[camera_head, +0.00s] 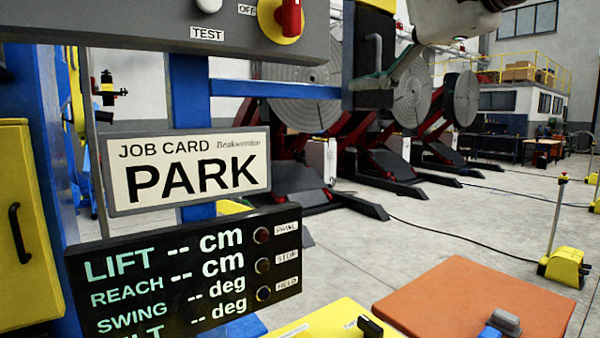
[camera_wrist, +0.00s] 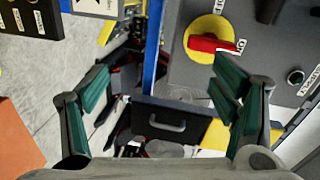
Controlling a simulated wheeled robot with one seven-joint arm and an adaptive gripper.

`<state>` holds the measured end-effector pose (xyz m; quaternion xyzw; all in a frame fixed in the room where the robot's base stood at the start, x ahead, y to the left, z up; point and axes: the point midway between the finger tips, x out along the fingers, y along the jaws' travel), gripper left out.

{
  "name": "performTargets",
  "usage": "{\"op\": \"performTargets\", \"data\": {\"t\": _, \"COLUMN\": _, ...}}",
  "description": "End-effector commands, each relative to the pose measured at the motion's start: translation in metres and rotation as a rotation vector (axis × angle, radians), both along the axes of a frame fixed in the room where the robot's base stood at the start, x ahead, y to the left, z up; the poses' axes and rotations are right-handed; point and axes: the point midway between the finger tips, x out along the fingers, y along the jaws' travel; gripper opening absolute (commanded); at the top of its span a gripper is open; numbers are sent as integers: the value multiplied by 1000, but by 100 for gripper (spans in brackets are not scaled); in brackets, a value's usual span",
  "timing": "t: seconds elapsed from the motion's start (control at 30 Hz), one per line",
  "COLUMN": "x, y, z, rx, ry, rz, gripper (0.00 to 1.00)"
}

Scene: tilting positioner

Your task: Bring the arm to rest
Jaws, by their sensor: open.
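My gripper (camera_wrist: 165,95) is open in the wrist view, with a green-padded finger on each side and nothing between them. In the head view my gripper (camera_head: 378,78) is at the upper right, in front of the big round plates, partly cut off by the top edge. The job card (camera_head: 188,170) reads PARK. The dark readout panel (camera_head: 185,268) below it shows dashes for LIFT, REACH and SWING; its lowest line is cut off.
A grey control panel (camera_head: 150,22) carries a red switch (camera_head: 290,17) on a yellow disc; the red switch (camera_wrist: 213,43) also shows in the wrist view. A blue frame (camera_head: 190,95) stands behind the card. An orange surface (camera_head: 470,305) is at lower right. Open floor lies beyond.

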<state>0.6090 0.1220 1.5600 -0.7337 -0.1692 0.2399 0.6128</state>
Motion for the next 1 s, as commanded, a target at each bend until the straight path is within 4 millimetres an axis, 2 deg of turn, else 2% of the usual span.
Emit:
{"op": "performTargets", "data": {"t": 0.03, "x": -3, "y": -4, "z": -31, "rx": -97, "ry": 25, "rz": 2, "gripper": 80}}
{"op": "performTargets", "data": {"t": 0.1, "x": -9, "y": -11, "z": -78, "rx": -255, "ry": 62, "rz": 15, "gripper": 80}}
{"op": "performTargets", "data": {"t": 0.3, "x": -45, "y": -43, "z": -210, "rx": -703, "ry": 189, "rz": 111, "gripper": 80}}
{"op": "performTargets", "data": {"t": 0.4, "x": -71, "y": -65, "z": -268, "rx": -911, "ry": 261, "rz": 186, "gripper": 80}}
{"op": "performTargets", "data": {"t": 0.5, "x": -97, "y": -88, "z": -315, "rx": -1087, "ry": 329, "rz": 267, "gripper": 80}}
{"op": "performTargets", "data": {"t": 0.6, "x": -119, "y": -106, "z": -348, "rx": -1219, "ry": 382, "rz": 340, "gripper": 80}}
{"op": "performTargets", "data": {"t": 0.7, "x": -134, "y": -119, "z": -367, "rx": -1300, "ry": 417, "rz": 391, "gripper": 80}}
{"op": "performTargets", "data": {"t": 0.8, "x": -141, "y": -125, "z": -375, "rx": -1336, "ry": 434, "rz": 414, "gripper": 80}}
{"op": "performTargets", "data": {"t": 1.0, "x": -141, "y": -125, "z": -375, "rx": -1336, "ry": 434, "rz": 414, "gripper": 80}}
